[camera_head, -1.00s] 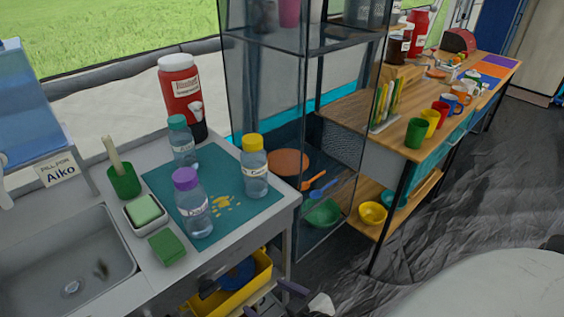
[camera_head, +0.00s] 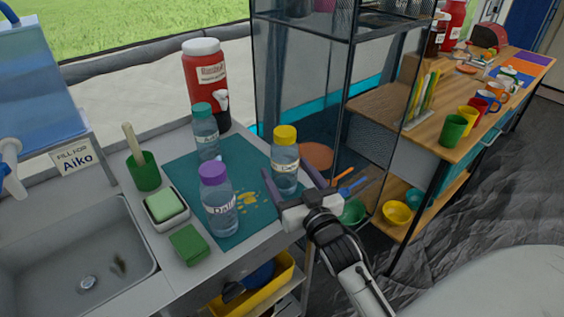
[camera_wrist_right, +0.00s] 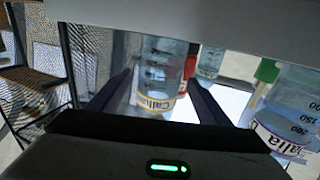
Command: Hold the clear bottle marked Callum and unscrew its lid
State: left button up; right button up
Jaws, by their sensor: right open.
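The clear bottle marked Callum, with a yellow lid (camera_head: 285,136), stands upright on the teal mat (camera_head: 240,236) near its right edge. In the right wrist view its label (camera_wrist_right: 155,103) reads "Callu…" between my fingers, and its top is cut off by a pale bar. My right gripper (camera_head: 287,172) is open, its two fingers pointing at the bottle from the front right, one on either side. I cannot tell if they touch it. My left gripper is not in view.
A purple-lidded bottle (camera_head: 218,200) stands close to the left, and a teal-lidded one (camera_head: 204,135) behind. A sponge dish (camera_head: 166,208), green sponge (camera_head: 189,244) and sink (camera_head: 70,265) lie left. A dark glass-sided shelf (camera_head: 300,85) rises just to the right.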

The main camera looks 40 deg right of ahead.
jog(key=shift+x, duration=3)
jog(key=c, duration=1.2)
